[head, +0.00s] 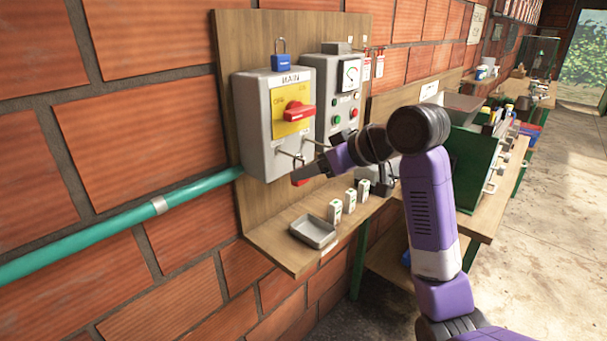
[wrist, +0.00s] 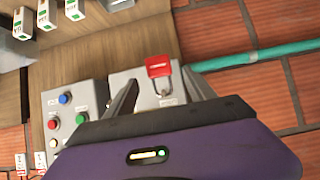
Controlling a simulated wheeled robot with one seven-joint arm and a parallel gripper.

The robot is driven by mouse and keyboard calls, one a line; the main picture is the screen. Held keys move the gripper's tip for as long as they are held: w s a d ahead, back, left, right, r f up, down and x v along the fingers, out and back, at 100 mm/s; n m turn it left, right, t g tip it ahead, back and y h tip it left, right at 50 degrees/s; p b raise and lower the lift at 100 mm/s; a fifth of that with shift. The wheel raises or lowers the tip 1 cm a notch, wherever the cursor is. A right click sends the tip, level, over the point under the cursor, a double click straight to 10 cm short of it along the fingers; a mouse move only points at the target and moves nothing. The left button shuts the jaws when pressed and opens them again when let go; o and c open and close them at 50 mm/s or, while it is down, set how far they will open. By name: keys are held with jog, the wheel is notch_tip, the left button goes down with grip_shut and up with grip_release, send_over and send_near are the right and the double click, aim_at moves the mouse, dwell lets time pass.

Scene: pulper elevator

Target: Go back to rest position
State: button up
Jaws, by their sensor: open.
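My gripper (head: 304,162) is in front of the lower part of the grey MAIN switch box (head: 258,150). Its two fingers are spread in the wrist view (wrist: 160,78). A red padlock (head: 299,178) is at the box's lower front, close to the fingertips. In the wrist view the red padlock (wrist: 159,66) shows between the fingers, with a visible gap on each side. The box has a yellow plate (head: 281,124) with a red rotary handle (head: 293,112). My arm reaches in from the right.
A blue padlock (head: 281,62) is on top of the box. A control box with buttons (head: 345,105) stands beside it. Below, a wooden shelf (head: 278,248) bears a grey tray (head: 296,232) and several small labelled blocks (head: 349,201). A workbench (head: 480,212) is at right; the floor (head: 540,240) beyond is clear.

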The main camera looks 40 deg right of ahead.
jog(key=shift+v, duration=1.35)
jog(key=w+d+r+m+t+h, duration=0.3)
jog(key=r+t, duration=0.3)
jog(key=r, duration=0.1)
jog(key=s+a+f+m+t+h+b, duration=0.1)
jog(key=s+a+f+m+h, duration=0.1)
jog(key=s+a+f, duration=0.55)
jog(key=s+a+f+m+t+h, duration=0.1)
jog(key=s+a+f+m+h, duration=0.3)
jog(key=f, duration=0.6)
jog(key=s+a+f+n+g+y, duration=0.1)
jog(key=s+a+f+n+y, duration=0.2)
jog(key=s, duration=0.5)
jog(key=s+a+f+n+g+y+b, duration=0.1)
jog(key=s+a+f+n+g+y, duration=0.1)
jog(key=s+a+f, duration=0.4)
jog(key=s+a+f+n+g+y, duration=0.1)
jog(key=s+a+f+n+y, duration=0.2)
jog(key=s, duration=0.9)
jog(key=a+f, duration=0.2)
jog(key=a, duration=0.2)
jog(key=shift+s+a+f+n+y, duration=0.2)
jog(key=shift+a+f+n+y, duration=0.05)
jog(key=shift+a+n+y, duration=0.1)
